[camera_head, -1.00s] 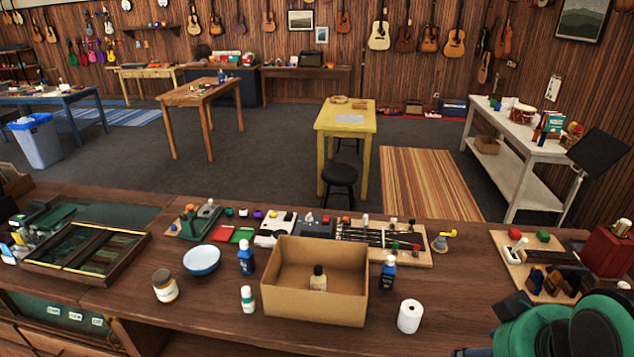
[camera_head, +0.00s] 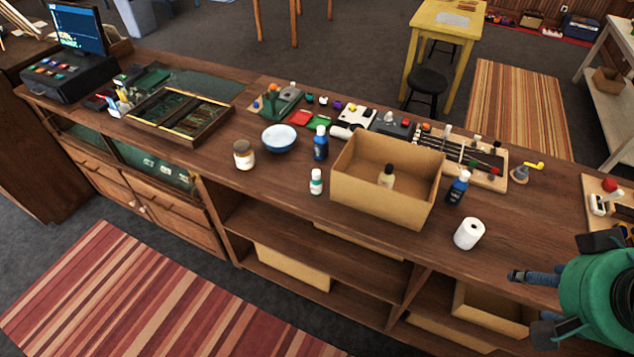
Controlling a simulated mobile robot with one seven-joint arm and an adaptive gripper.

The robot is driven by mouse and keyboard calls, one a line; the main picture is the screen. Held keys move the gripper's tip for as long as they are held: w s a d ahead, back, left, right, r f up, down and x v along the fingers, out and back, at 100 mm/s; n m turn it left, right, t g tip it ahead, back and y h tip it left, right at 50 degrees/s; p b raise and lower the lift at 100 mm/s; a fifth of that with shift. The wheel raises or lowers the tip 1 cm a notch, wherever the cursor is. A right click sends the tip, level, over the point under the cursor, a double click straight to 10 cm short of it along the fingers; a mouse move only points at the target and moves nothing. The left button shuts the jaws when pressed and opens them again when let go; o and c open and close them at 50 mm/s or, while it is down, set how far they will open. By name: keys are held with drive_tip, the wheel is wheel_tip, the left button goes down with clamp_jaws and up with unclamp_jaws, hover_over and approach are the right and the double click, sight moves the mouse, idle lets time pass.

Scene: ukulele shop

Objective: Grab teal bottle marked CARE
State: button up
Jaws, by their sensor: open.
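A small bottle with a white cap and a teal-and-white body (camera_head: 316,182) stands upright on the wooden counter (camera_head: 285,212), just left of the cardboard box. Its lettering is too small to read. Two dark blue bottles stand nearby, one behind it (camera_head: 320,143) and one right of the box (camera_head: 458,188). My gripper (camera_head: 532,298) is at the lower right, by the counter's front edge, well to the right of the teal bottle. It is open and empty, partly cut by the frame edge.
A cardboard box (camera_head: 375,205) holding a small pale bottle (camera_head: 387,176) stands between my gripper and the teal bottle. A white roll (camera_head: 469,234), a jar (camera_head: 244,155) and a blue bowl (camera_head: 280,138) are also on the counter. Open shelves lie below.

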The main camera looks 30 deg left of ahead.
idle(0.3)
drive_tip(key=w+a+r+g+p, duration=0.1)
drive_tip(key=w+a+r+p, duration=0.1)
drive_tip(key=w+a+r, duration=0.3)
drive_tip(key=w+a+g+p, duration=0.15)
drive_tip(key=w+a, duration=0.25)
drive_tip(key=w, duration=0.4)
drive_tip(key=w+a+f+y+p, duration=0.1)
drive_tip(key=w+a+p, duration=0.2)
drive_tip(key=w+a, duration=0.9)
drive_tip(key=w+a+f+g+p, duration=0.1)
drive_tip(key=a+f+p, duration=0.1)
drive_tip(key=a+f, duration=0.4)
drive_tip(key=w+a+f+g+p, duration=0.1)
drive_tip(key=a+f, duration=0.5)
drive_tip(key=a, duration=0.9)
drive_tip(key=w+a+f+g+h+p, duration=0.1)
drive_tip(key=a+f+p, duration=0.1)
drive_tip(key=a+f, duration=0.4)
drive_tip(key=a, duration=0.4)
drive_tip(key=shift+w+a+n+p, duration=0.3)
drive_tip(key=shift+n+p, duration=0.1)
